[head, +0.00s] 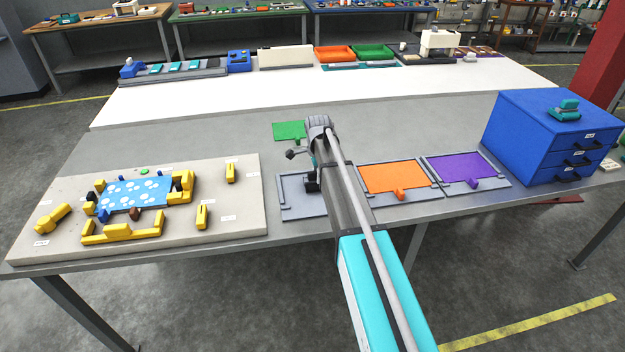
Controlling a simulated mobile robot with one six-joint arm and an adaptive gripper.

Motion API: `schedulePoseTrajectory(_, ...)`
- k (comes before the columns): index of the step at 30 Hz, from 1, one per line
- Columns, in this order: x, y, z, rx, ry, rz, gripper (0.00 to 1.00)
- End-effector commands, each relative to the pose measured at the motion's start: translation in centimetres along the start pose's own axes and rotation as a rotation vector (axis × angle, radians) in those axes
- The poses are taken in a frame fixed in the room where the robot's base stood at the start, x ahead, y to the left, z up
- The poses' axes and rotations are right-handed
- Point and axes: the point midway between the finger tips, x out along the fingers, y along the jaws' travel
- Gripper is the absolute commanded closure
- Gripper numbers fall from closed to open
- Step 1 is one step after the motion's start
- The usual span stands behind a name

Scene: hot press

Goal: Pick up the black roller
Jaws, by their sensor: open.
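My gripper (312,184) hangs from the end of my arm over the empty-looking grey tray (300,210) near the middle of the table. It points down and is small and dark in this view. Its jaws are partly hidden by my arm, and I cannot make out anything held in them. I cannot pick out the black roller for certain. A small dark part beside my wrist is too small to identify, and my arm covers some of the table there.
An orange sheet (392,176) and a purple sheet (467,167) lie in trays at right, before a blue drawer cabinet (550,135). A green sheet (289,131) lies behind my gripper. At left, a pale board (250,215) carries yellow blocks (122,230) and a blue patterned sheet (135,192).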

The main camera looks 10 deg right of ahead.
Motion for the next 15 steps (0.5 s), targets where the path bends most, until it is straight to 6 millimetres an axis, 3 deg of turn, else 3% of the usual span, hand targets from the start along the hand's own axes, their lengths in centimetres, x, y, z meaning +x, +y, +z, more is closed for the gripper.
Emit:
schedulePoseTrajectory(4, 0.0, 0.0, 0.02, 0.0, 0.0, 0.0, 0.32)
schedulePoseTrajectory(15, 0.0, 0.0, 0.04, 0.0, 0.0, 0.0, 1.0)
